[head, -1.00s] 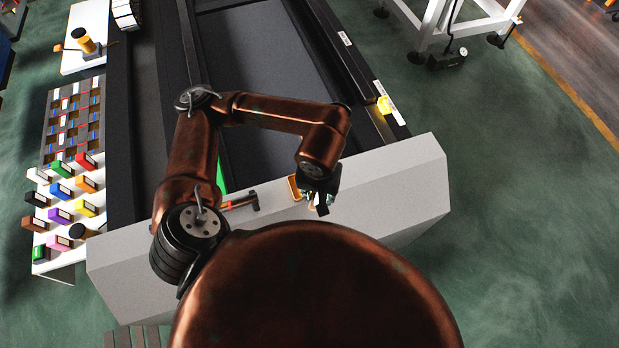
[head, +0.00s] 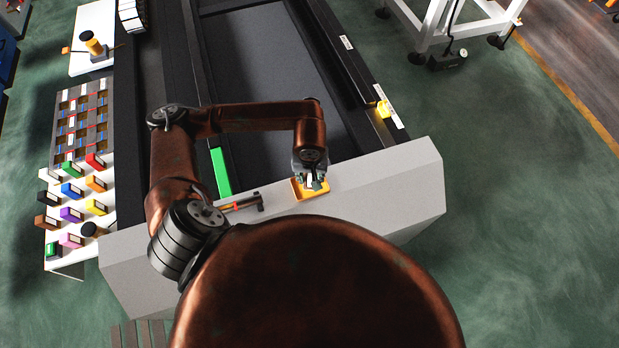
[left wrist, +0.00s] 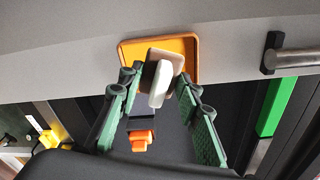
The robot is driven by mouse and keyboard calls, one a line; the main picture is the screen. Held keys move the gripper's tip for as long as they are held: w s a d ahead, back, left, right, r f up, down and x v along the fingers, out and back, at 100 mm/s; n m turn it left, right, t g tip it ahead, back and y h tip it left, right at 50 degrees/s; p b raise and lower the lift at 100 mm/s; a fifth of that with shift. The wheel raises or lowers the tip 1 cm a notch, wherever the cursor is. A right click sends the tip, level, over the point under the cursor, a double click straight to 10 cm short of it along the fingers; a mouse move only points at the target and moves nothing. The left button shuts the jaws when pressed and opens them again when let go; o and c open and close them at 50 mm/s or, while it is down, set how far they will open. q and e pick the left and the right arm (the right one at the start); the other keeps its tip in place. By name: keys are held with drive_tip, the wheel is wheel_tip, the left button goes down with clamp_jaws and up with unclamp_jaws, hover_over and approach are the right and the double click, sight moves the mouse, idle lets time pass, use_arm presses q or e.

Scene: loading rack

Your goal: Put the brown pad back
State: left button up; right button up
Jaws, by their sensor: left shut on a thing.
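My left gripper (head: 314,181) is shut on a pale handle (left wrist: 160,84) of a small pad (left wrist: 172,58), whose body looks white to brownish in the left wrist view. The pad is over the orange tray (head: 299,191), which also shows in the left wrist view (left wrist: 128,48). Whether the pad touches the tray floor I cannot tell. The green fingers are on both sides of the handle and hide part of it. My right gripper is in neither view.
The tray lies on the light grey ledge (head: 400,190) of the machine. A handle-like bar (head: 241,204) is left of it, with a green strip (head: 220,172) behind. Several coloured blocks (head: 71,190) stand on a white board at the far left. The ledge right of the tray is clear.

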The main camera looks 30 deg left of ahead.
sight(310, 181)
use_arm(q)
drive_tip(key=shift+w+a+f, duration=0.3)
drive_tip(key=shift+w+f, duration=0.05)
drive_tip(key=shift+f, duration=0.2)
wheel_tip(310, 181, down, 4)
drive_tip(key=shift+w+a+r+p, duration=0.15)
drive_tip(key=shift+r+p, duration=0.1)
drive_tip(key=shift+p, duration=0.7)
drive_tip(key=shift+f+b, duration=0.15)
drive_tip(key=shift+b, duration=0.15)
drive_tip(key=o, duration=1.1)
